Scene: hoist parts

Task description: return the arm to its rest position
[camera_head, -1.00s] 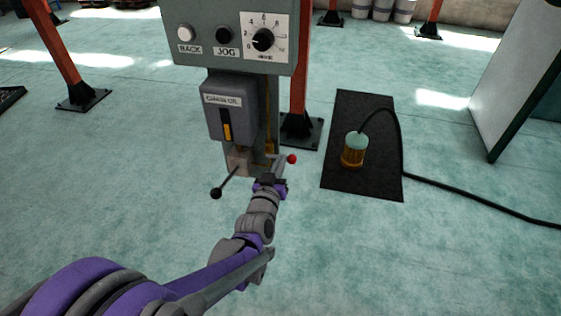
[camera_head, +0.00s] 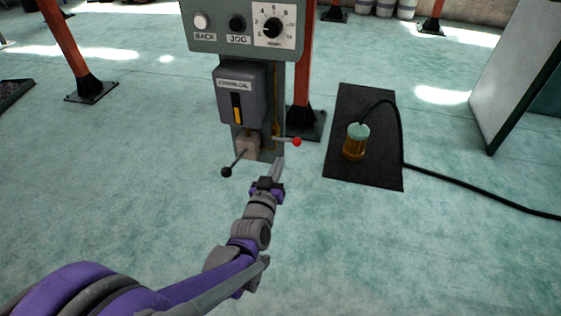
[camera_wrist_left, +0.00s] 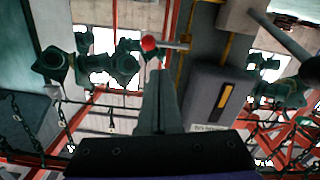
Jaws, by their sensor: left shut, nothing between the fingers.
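My left gripper (camera_head: 278,170) is shut and empty, just in front of and below the red-knobbed lever (camera_head: 296,142) on the hoist control post. In the head view a small gap shows between its fingertips and that lever. The left wrist view shows the shut fingers (camera_wrist_left: 160,90) pointing up the picture, with the red knob (camera_wrist_left: 149,43) close to their tips. My left arm (camera_head: 240,255) reaches in from the lower left. My right gripper is not in view.
The control panel (camera_head: 245,40) with its dial, the grey chain-oil box (camera_head: 240,95) and a black-knobbed lever (camera_head: 226,172) are on the post. A lamp (camera_head: 356,142) with a cable stands on a black mat (camera_head: 340,173). The floor around my arm is clear.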

